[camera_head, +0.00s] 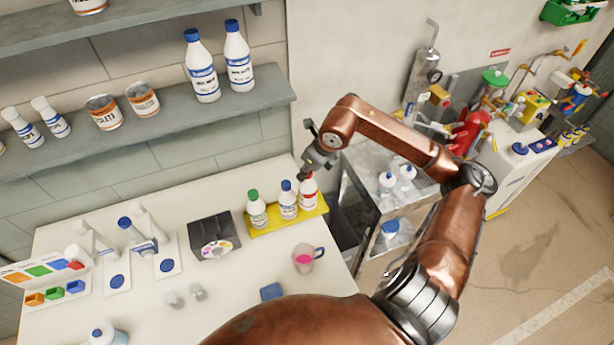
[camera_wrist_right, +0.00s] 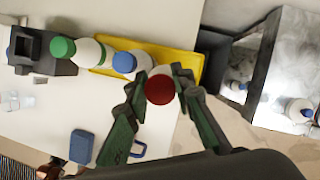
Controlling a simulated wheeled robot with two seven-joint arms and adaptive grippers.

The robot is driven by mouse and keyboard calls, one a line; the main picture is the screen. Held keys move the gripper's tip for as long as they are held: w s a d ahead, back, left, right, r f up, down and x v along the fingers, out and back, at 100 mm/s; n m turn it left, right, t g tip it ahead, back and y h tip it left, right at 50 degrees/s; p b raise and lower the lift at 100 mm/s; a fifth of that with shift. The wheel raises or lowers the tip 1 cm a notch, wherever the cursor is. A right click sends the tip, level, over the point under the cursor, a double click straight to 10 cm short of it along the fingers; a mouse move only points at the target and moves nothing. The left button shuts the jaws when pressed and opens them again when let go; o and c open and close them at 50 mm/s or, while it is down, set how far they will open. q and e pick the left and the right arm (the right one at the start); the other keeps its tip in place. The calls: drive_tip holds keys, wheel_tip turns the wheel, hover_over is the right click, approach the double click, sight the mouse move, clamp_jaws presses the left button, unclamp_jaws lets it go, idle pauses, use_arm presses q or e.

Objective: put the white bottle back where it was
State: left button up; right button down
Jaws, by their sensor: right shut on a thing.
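My right gripper (camera_head: 307,176) is shut on the white bottle with the red cap (camera_head: 308,191), holding it near the top. In the right wrist view the gripper's fingers (camera_wrist_right: 160,84) lie on both sides of the red cap (camera_wrist_right: 160,90). The bottle is upright at the right end of the yellow tray (camera_head: 262,231); I cannot tell whether its base touches the tray. A white bottle with a blue cap (camera_head: 288,201) stands close beside it, and a white bottle with a green cap (camera_head: 257,210) stands at the tray's left end. My left gripper is not in view.
A mug with pink contents (camera_head: 306,259) and a blue block (camera_head: 271,291) are in front of the tray. A dark box (camera_head: 213,237) stands left of it. A metal cart (camera_head: 358,212) with bottles is to the right. A shelf (camera_head: 190,115) hangs above.

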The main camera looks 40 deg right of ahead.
drive_tip(key=shift+w+d+f, duration=0.25)
drive_tip(key=shift+d+f, duration=0.2)
drive_tip(key=shift+f, duration=0.15)
drive_tip(key=f, duration=0.1)
drive_tip(key=f+p, duration=0.1)
drive_tip(key=f, duration=0.1)
drive_tip(key=shift+w+d+f, duration=0.25)
drive_tip(key=shift+w+f, duration=0.1)
drive_tip(key=shift+w, duration=0.05)
drive_tip(key=shift+f, duration=0.45)
drive_tip(key=c, duration=1.7)
unclamp_jaws()
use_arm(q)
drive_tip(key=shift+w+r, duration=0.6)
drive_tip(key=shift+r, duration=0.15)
use_arm(e)
drive_tip(key=shift+o, duration=0.2)
drive_tip(key=shift+r, duration=0.1)
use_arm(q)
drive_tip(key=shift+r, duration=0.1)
use_arm(e)
drive_tip(key=shift+r, duration=0.1)
